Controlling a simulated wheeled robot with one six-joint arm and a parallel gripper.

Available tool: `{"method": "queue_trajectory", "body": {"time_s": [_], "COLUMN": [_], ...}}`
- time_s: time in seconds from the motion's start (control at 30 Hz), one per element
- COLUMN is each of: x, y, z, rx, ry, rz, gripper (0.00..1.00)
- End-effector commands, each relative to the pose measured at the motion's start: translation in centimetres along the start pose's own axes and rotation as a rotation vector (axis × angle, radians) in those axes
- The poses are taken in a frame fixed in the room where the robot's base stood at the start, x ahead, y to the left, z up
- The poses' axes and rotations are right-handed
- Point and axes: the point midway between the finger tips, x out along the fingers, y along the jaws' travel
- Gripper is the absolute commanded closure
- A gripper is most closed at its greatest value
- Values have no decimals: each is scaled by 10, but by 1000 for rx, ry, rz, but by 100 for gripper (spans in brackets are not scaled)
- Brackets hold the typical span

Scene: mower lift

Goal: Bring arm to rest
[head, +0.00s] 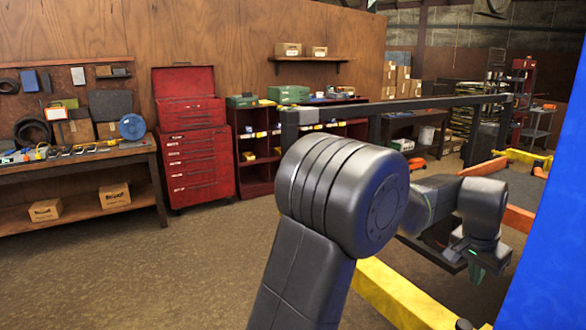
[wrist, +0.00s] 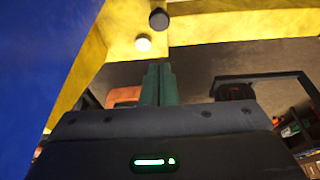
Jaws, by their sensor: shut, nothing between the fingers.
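My gripper (head: 477,268) is at the right in the head view, at the end of my dark arm, with its fingers pointing down. In the wrist view my gripper's green fingers (wrist: 158,84) are together with no gap seen, and nothing is held. Just past the fingertips in the wrist view is a yellow beam (wrist: 230,24). A dark round knob (wrist: 159,19) and a pale round knob (wrist: 143,43) show by it. How far the fingertips are from them I cannot tell.
A blue panel (head: 553,215) stands close at the right. A yellow beam (head: 405,297) runs low behind my arm, and a dark frame bar (head: 420,104) crosses behind it. A red tool chest (head: 194,140) and a workbench (head: 75,160) line the wall. The floor at left is clear.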

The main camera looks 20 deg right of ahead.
Motion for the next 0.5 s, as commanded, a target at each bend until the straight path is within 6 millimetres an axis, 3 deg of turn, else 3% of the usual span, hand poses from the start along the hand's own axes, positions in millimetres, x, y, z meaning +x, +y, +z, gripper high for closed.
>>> {"method": "queue_trajectory", "body": {"time_s": [0.1, 0.5], "x": [-24, -40], "y": [0, -66], "z": [0, 50], "rx": [0, -171], "ry": [4, -19], "rz": [-1, -31], "gripper": [100, 100]}}
